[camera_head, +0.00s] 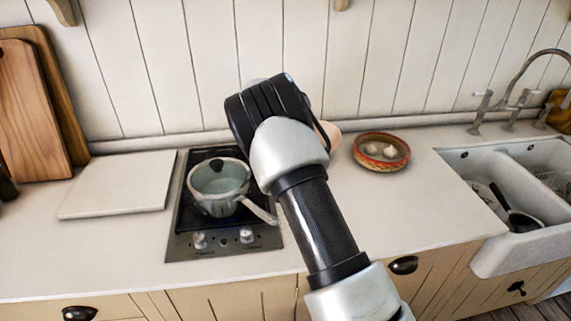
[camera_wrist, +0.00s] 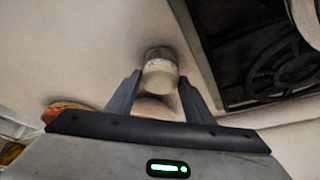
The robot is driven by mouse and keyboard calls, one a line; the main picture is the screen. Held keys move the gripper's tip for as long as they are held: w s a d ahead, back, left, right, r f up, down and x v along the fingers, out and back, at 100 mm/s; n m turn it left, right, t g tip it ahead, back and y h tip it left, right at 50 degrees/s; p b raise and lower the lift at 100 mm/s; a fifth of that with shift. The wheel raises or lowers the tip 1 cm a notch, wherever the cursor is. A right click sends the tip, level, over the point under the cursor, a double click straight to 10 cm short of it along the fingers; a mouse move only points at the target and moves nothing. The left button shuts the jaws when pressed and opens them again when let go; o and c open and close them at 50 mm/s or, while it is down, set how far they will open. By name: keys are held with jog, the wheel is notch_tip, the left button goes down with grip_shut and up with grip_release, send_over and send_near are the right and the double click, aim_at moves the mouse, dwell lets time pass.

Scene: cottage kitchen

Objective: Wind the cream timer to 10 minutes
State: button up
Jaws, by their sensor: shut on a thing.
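The cream timer (camera_wrist: 160,76) shows in the wrist view between the two fingers of my gripper (camera_wrist: 159,82). It has a rounded cream upper part with a greyish band whose marks are too small to read. A wider, pale pinkish rounded part lies below it, nearer the palm. The fingers are shut on the timer from both sides. In the head view my wrist hides the fingers, and only a pale rounded edge (camera_head: 331,136) shows just right of it; I cannot tell for sure that this is the timer. The dial setting cannot be read.
A hob (camera_head: 190,246) with a lidded saucepan (camera_head: 213,203) is left of my arm. A patterned bowl (camera_head: 381,165) holding pale bulbs stands to the right. A white sink (camera_head: 512,256) is at far right, and cutting boards (camera_head: 35,115) lean at far left.

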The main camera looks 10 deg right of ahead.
dwell(0.5)
jog(key=o, duration=1.1)
jog(key=shift+r, duration=0.1)
jog(key=v, duration=1.7)
jog(key=shift+r, duration=0.1)
jog(key=shift+s, duration=0.1)
